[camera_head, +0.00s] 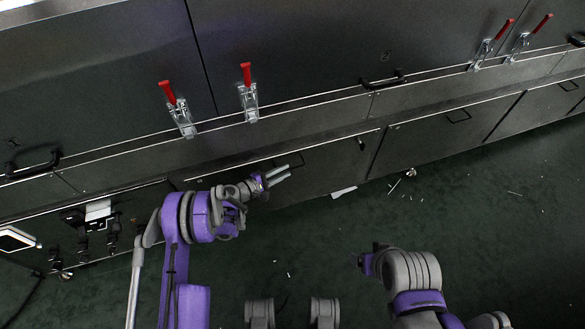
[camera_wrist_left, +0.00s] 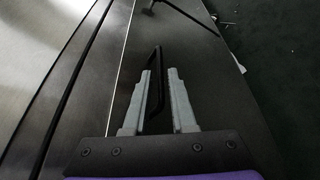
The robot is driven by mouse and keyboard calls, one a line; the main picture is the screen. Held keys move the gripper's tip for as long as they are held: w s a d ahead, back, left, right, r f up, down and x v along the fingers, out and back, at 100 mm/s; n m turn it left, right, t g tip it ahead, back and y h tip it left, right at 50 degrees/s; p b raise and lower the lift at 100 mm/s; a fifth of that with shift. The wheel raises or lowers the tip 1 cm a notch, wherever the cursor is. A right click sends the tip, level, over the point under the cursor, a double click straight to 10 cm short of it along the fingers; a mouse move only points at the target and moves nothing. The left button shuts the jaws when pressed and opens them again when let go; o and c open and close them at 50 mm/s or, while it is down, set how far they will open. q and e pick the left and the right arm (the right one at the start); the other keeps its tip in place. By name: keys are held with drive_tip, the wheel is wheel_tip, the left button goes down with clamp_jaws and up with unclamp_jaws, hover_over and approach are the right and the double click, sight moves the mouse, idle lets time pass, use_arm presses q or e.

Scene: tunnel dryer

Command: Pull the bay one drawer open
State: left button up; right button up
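A dark drawer front (camera_head: 335,165) lies low on the dryer in the head view, with a thin black handle near its top edge. My left gripper (camera_head: 284,174) is in front of this drawer. In the left wrist view the black loop handle (camera_wrist_left: 156,84) stands between the two grey fingers of my left gripper (camera_wrist_left: 159,72). The fingers are apart, with a gap beside the handle; I cannot tell whether either touches it. My right gripper (camera_head: 367,262) is at the lower right, away from the dryer, its fingers not visible.
Red-handled toggle clamps (camera_head: 248,95) and black pull handles (camera_head: 383,80) sit on the upper panels. A neighbouring drawer (camera_head: 430,140) with a similar handle is to the right. Pipe fittings (camera_head: 85,240) stand at the left. The dark green floor (camera_head: 450,220) is mostly clear, with small white scraps.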

sight(292, 168)
use_arm(q)
drive_tip(key=shift+x, duration=2.3)
drive_tip(key=shift+s, duration=0.1)
clamp_jaws()
